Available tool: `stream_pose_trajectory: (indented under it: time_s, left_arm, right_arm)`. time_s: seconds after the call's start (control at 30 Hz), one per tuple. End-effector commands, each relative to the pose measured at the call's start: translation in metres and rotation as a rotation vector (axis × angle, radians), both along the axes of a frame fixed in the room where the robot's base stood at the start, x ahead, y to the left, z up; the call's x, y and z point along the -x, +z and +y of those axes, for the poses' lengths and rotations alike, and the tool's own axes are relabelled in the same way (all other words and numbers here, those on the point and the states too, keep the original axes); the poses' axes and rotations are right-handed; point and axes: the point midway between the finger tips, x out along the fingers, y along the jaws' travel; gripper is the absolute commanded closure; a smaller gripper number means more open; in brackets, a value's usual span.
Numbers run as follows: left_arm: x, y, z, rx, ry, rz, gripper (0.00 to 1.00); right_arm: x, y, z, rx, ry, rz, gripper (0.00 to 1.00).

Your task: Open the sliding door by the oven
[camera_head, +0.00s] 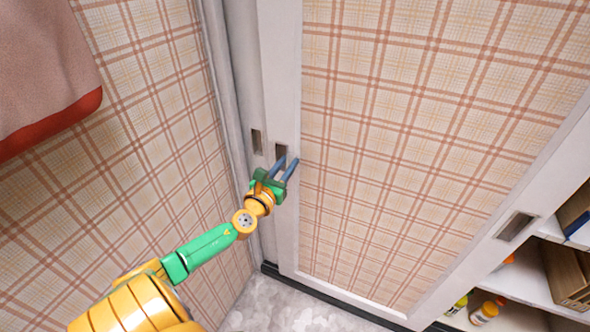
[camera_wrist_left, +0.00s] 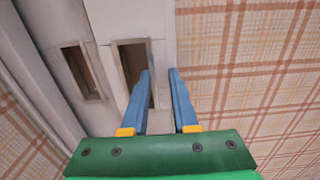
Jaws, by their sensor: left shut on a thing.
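The sliding door (camera_head: 400,120) is a plaid panel in a white frame, filling the middle and right of the head view. Its plaid face also shows in the left wrist view (camera_wrist_left: 250,60). A dark recessed pull (camera_head: 281,149) sits in its left frame strip, and in the left wrist view (camera_wrist_left: 133,62) it lies at the left finger. My left gripper (camera_head: 289,159) is at this strip, with one blue finger at the recess and the other to its right by the plaid panel. It is shut on the door's edge strip. My right gripper and the oven are not in view.
A second recessed pull (camera_head: 257,142) is in the white panel to the left. Another pull (camera_head: 515,227) is at the door's right side. Shelves (camera_head: 520,280) with bottles (camera_head: 486,311) and boxes (camera_head: 566,275) stand open at right. A plaid wall (camera_head: 165,100) and hanging cloth (camera_head: 45,65) are left.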

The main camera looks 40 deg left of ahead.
Motion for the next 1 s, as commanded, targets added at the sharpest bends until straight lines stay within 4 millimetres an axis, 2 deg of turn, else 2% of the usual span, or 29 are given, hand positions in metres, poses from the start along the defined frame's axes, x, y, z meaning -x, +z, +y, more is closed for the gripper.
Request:
stream_pose_trajectory:
  time_s: [0.53,0.57,0.6,0.67,1.0]
  left_arm:
    - [0.0019,-0.0009,0.0054,0.001,0.000,0.002,1.00]
    - [0.0019,-0.0009,0.0054,0.001,0.000,0.002,0.67]
    - [0.0018,-0.0009,0.0053,0.001,0.000,0.002,0.57]
    - [0.0018,-0.0008,0.0052,0.001,0.000,0.002,0.43]
    - [0.0041,-0.0009,0.0043,0.001,0.000,0.003,0.43]
  right_arm:
    - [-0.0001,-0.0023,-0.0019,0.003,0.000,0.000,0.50]
    - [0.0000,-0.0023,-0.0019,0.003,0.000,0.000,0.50]
    - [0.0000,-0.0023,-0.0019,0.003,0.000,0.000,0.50]
    - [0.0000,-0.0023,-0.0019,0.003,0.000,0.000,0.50]
    - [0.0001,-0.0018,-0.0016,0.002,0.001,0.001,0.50]
